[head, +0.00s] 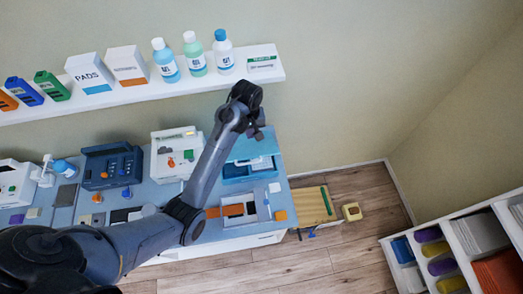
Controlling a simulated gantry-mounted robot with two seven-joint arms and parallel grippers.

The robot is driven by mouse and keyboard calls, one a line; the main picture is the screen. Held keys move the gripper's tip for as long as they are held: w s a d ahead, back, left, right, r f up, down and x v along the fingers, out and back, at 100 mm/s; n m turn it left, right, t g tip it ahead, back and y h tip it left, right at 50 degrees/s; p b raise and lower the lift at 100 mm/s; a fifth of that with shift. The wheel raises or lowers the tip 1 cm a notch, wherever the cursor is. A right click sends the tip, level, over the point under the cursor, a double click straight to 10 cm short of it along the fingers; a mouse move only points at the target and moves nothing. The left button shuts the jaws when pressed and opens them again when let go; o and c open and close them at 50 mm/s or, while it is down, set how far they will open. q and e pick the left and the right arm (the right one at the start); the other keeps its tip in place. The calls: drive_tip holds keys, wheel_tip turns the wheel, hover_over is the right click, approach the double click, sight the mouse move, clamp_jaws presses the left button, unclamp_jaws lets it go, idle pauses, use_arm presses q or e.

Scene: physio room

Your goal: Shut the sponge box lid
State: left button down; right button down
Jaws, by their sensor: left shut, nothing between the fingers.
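The sponge box (236,173) appears to be the teal-blue box at the right end of the blue-grey counter. Its lighter teal lid (247,151) is raised and tilted over the box, which is partly open. Whitish and dark contents show beneath the lid, too small to identify. My left gripper (258,134) is shut and empty, pointing down at the lid's upper edge. I cannot tell whether it touches the lid. My arm hides part of the box's left side. My right gripper is out of view.
A wall shelf (190,84) with bottles and cartons runs above the counter. A white shelving unit (455,238) is at lower right. The floor between is mostly clear.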

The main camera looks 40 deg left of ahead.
use_arm(q)
drive_tip(key=p, duration=0.2)
hover_over(252, 156)
drive_tip(key=f, duration=0.9)
drive_tip(key=shift+s+a+f, duration=0.1)
drive_tip(key=shift+s, duration=0.1)
drive_tip(key=shift+s+d+f+p, duration=0.25)
drive_tip(key=shift+s+d+f, duration=0.1)
drive_tip(key=shift+f, duration=0.25)
drive_tip(key=shift+s+d+f+p, duration=0.2)
drive_tip(key=shift+d+f, duration=0.1)
drive_tip(key=shift+f, duration=0.25)
drive_tip(key=shift+s+d+f+p, duration=0.25)
drive_tip(key=shift+s+d+f, duration=0.1)
drive_tip(key=shift+f, duration=0.25)
drive_tip(key=shift+w, duration=0.1)
